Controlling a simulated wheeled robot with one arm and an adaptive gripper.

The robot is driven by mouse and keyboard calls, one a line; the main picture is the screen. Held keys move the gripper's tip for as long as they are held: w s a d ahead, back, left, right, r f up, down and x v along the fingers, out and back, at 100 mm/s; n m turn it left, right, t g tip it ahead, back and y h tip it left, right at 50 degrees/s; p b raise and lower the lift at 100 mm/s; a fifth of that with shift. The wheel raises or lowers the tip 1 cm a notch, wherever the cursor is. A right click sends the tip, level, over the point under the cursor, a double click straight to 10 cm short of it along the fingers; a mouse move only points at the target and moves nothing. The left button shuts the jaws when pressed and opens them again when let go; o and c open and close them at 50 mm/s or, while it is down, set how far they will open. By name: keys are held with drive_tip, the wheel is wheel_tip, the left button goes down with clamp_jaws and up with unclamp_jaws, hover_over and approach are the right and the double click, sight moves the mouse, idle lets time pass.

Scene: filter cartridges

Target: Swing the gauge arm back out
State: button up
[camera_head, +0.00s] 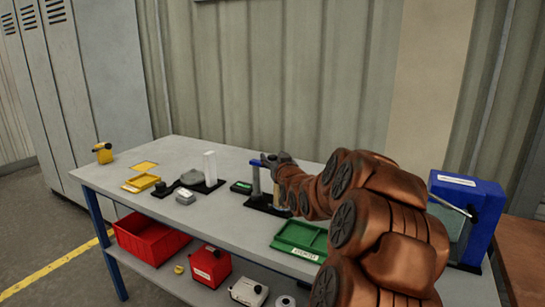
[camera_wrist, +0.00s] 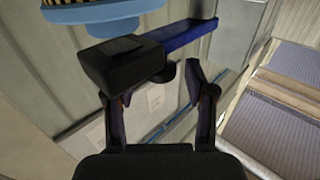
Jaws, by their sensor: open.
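The gauge stand has a dark base (camera_head: 258,204) and an upright post (camera_head: 256,182) on the workbench. Its gauge arm (camera_wrist: 190,38) is a blue bar with a black block (camera_wrist: 122,62) at one end. My gripper (camera_wrist: 150,84) is open, its two fingers apart just below the arm in the wrist view; I cannot tell whether either touches it. A filter cartridge with a blue cap (camera_wrist: 105,13) shows at the top of the wrist view, beside the black block. In the head view my gripper (camera_head: 270,159) is at the top of the stand, and my arm hides part of it.
A green tray (camera_head: 284,238) lies at the front of the bench (camera_head: 222,220). A blue machine (camera_head: 468,200) stands at the right. A white cylinder (camera_head: 210,168), a grey block (camera_head: 185,196) and a yellow tray (camera_head: 133,187) are at the left. A red bin (camera_head: 150,240) sits below.

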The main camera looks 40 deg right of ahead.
drive_tip(key=shift+x, duration=0.8)
drive_tip(key=shift+a, duration=0.1)
drive_tip(key=shift+c, duration=0.4)
clamp_jaws()
